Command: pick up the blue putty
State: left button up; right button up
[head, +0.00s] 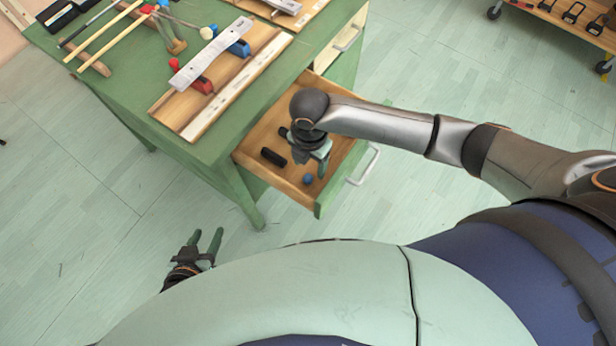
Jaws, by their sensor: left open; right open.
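A small round blue lump, which looks like the blue putty (308,178), lies on the floor of the open wooden drawer (338,148), near its front corner. My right gripper (322,168) is open and points down into the drawer. In the picture its fingers are just above and right of the blue lump, with no visible contact. The height of the fingers above the drawer floor is hard to tell. My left gripper (212,240) is open and empty, low at the left, away from the green workbench (215,140).
A black block (273,157) lies in the drawer, left of the lump. The drawer's walls and handle (364,165) surround the space. The bench top holds sticks, mallets and a metal bar (210,54) on red and blue supports. Open floor lies around.

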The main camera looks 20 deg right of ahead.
aim_at(308, 178)
jog(key=f, duration=0.2)
jog(key=f+b, duration=0.1)
jog(key=f, duration=0.2)
jog(key=shift+s+a+f, duration=0.1)
jog(key=shift+a+f, duration=0.1)
grip_shut()
dwell(0.3)
